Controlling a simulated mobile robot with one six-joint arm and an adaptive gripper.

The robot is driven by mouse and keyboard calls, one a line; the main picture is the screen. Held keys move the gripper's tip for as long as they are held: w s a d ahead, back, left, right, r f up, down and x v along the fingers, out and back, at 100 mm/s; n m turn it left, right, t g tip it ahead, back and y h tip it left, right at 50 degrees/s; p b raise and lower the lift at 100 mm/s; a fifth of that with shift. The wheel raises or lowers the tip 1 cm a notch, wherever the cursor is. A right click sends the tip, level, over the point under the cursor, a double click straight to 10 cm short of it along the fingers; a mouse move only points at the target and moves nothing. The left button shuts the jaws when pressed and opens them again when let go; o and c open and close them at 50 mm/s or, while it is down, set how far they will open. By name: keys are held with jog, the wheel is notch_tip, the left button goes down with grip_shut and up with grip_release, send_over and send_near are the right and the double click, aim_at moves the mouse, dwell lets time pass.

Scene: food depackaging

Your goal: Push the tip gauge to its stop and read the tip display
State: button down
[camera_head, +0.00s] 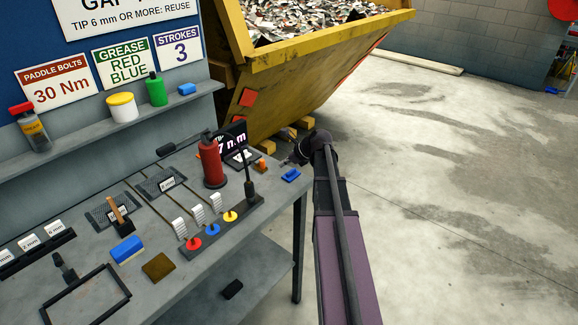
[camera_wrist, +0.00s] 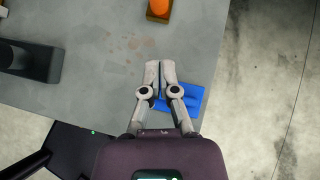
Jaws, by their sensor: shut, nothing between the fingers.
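My gripper (camera_wrist: 160,68) is shut and empty, above the bench's right edge. In the head view my gripper (camera_head: 290,161) is small and dark, at the end of my arm. A small block with an orange knob (camera_wrist: 159,9) lies ahead of the fingertips, apart from them; it also shows in the head view (camera_head: 262,165). I cannot tell if it is the tip gauge. A black display (camera_head: 236,136) at the back of the bench shows pale characters like "7 n.m"; its left part is hidden behind a red cylinder (camera_head: 212,163).
A blue block (camera_wrist: 198,97) lies partly under my gripper at the bench edge. A black rail (camera_head: 240,222) with red, blue and yellow knobs and an upright lever stands nearer. A yellow skip (camera_head: 300,55) is behind the bench. Open concrete floor lies to the right.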

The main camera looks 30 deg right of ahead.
aim_at(262, 164)
jog(key=w, duration=0.1)
jog(key=w+a+f, duration=0.1)
jog(key=w+a+b, duration=0.1)
jog(key=shift+w+a+f, duration=0.2)
jog(key=shift+w+f, duration=0.1)
jog(key=shift+f, duration=0.05)
jog(key=shift+w+a, duration=0.45)
jog(key=shift+w, duration=0.1)
